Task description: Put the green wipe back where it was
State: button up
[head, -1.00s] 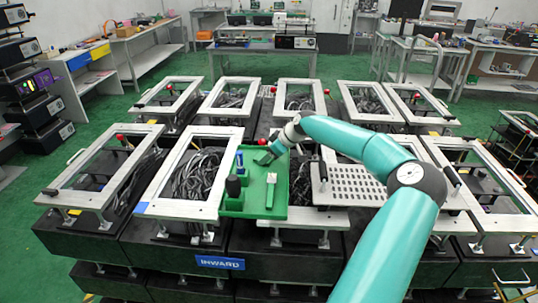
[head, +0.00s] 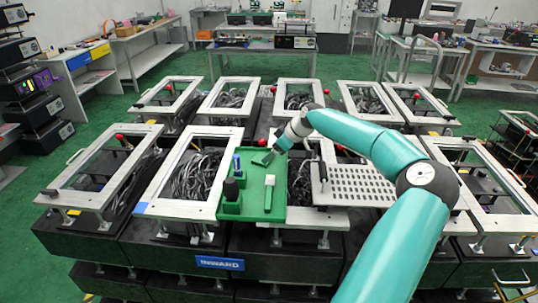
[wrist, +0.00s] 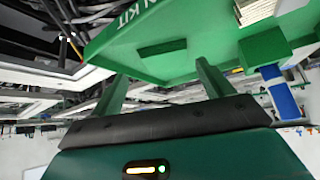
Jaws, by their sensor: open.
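The green tray (head: 253,205), with lettering ending in "KIT" in the wrist view (wrist: 110,40), lies across the frames in the middle of the bench. A dark green flat rectangle, which looks like the green wipe (head: 264,159), lies on the tray near its far edge. It also shows in the wrist view (wrist: 162,47), just beyond my fingertips and apart from them. My gripper (head: 272,153) is open and empty close by, its two fingers (wrist: 161,78) spread wide. Whether the wipe sits in a marked recess cannot be told.
The tray also holds a white-topped tool (head: 270,181), a blue item (head: 238,164) and a black item (head: 232,189) in green holders. A perforated metal plate (head: 355,184) stands right of the tray. A red knob (head: 262,142) rises behind it. White frames surround it.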

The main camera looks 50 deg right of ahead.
jog(key=v, duration=0.8)
jog(key=shift+r, duration=0.4)
jog(key=shift+d, duration=0.1)
jog(key=shift+s, duration=0.15)
